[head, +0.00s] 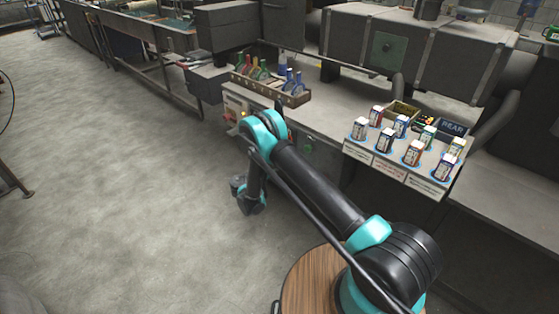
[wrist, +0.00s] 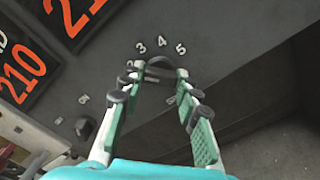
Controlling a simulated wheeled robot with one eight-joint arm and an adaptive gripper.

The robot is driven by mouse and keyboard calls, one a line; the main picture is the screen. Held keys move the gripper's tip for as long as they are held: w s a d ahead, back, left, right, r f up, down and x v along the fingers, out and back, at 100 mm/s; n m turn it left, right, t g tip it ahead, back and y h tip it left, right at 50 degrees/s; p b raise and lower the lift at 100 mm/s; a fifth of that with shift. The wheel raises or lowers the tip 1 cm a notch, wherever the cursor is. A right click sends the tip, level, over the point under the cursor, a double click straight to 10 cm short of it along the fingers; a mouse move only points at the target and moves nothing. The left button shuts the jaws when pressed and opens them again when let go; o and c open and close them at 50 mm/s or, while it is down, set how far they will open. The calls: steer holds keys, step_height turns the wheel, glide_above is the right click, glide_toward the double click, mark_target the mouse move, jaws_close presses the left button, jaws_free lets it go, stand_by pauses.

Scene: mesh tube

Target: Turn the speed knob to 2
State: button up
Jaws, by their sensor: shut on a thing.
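The speed knob (wrist: 160,62) is a dark round knob on a grey panel (wrist: 225,40) in the upper middle of the wrist view. The figures 3, 4 and 5 show in an arc beyond it, and smaller marks to the left are partly hidden by a finger. My gripper (wrist: 156,75) has its green-padded fingers on either side of the knob, shut on it. The knob's pointer cannot be made out.
A second dark knob (wrist: 84,127) sits at lower left of the panel, near displays reading orange 210 (wrist: 24,77). In the head view, a tool rack (head: 292,98) and a tray of small boxes (head: 440,187) stand on the bench. The floor (head: 120,200) at left is clear.

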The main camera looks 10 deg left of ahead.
steer(key=o, duration=1.2)
steer(key=shift+c, duration=0.2)
steer(key=v, duration=1.2)
steer(key=shift+a, duration=0.1)
